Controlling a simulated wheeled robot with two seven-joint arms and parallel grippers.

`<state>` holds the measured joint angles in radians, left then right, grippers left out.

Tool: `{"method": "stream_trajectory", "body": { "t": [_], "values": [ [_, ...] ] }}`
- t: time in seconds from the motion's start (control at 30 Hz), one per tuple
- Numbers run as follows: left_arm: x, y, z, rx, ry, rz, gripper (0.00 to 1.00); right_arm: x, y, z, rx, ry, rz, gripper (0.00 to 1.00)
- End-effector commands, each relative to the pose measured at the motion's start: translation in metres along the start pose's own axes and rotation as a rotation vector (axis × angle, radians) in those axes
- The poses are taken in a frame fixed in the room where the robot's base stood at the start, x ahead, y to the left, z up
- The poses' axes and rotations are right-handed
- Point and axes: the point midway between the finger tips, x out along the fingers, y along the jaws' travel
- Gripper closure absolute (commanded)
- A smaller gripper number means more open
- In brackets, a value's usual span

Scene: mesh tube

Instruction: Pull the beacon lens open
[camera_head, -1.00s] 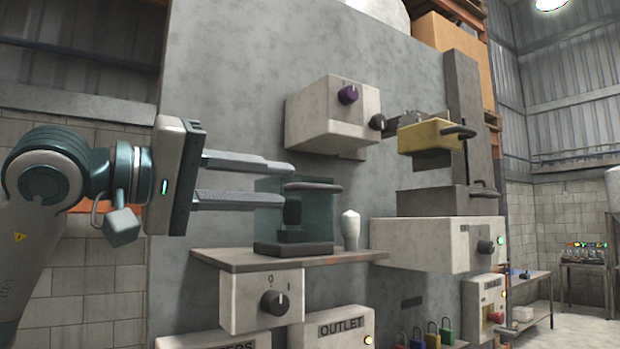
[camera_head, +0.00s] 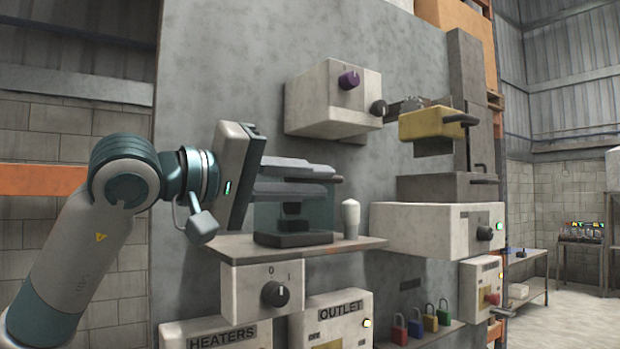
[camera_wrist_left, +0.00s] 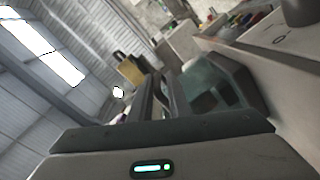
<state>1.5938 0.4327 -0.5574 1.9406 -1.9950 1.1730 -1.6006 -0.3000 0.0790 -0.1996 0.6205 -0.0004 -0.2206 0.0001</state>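The beacon lens (camera_head: 265,217) is a see-through teal box over a black base (camera_head: 293,239) on the wall shelf. A dark handle bar (camera_head: 338,179) runs along its top, mostly hidden by my fingers. My left gripper (camera_head: 326,179) is at the top of the lens, with one finger above the other and a gap between them. The handle end shows just past the fingertips; I cannot tell whether they touch it. In the left wrist view, the lens (camera_wrist_left: 213,84) is right of the two parted fingers (camera_wrist_left: 162,85). My right gripper is not in view.
A white knob-like post (camera_head: 350,216) stands right of the lens on the shelf (camera_head: 345,247). A yellow-fronted unit (camera_head: 430,124) is at the right, and a dial box (camera_head: 262,290) is below the shelf.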

Motion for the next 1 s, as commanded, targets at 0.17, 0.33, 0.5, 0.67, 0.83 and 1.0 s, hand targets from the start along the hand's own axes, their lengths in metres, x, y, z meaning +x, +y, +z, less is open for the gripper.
{"method": "stream_trajectory", "body": {
  "t": [0.17, 0.33, 0.5, 0.67, 0.83, 1.0],
  "values": [
    [-0.001, 0.004, -0.001, 0.003, 0.004, 0.010, 1.00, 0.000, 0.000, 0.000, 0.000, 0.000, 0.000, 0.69],
    [-0.003, 0.005, -0.002, 0.004, 0.000, 0.016, 1.00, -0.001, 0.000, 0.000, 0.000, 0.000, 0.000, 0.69],
    [-0.008, 0.007, -0.003, 0.004, -0.023, 0.034, 1.00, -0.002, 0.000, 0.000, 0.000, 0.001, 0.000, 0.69],
    [-0.016, 0.008, -0.003, 0.003, -0.072, 0.068, 1.00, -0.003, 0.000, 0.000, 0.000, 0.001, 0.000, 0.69],
    [-0.030, 0.009, -0.004, 0.003, -0.152, 0.122, 1.00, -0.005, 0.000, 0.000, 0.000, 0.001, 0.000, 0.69],
    [-0.048, 0.008, -0.007, 0.003, -0.252, 0.188, 1.00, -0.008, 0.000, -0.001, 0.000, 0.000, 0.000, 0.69]
  ]
}}
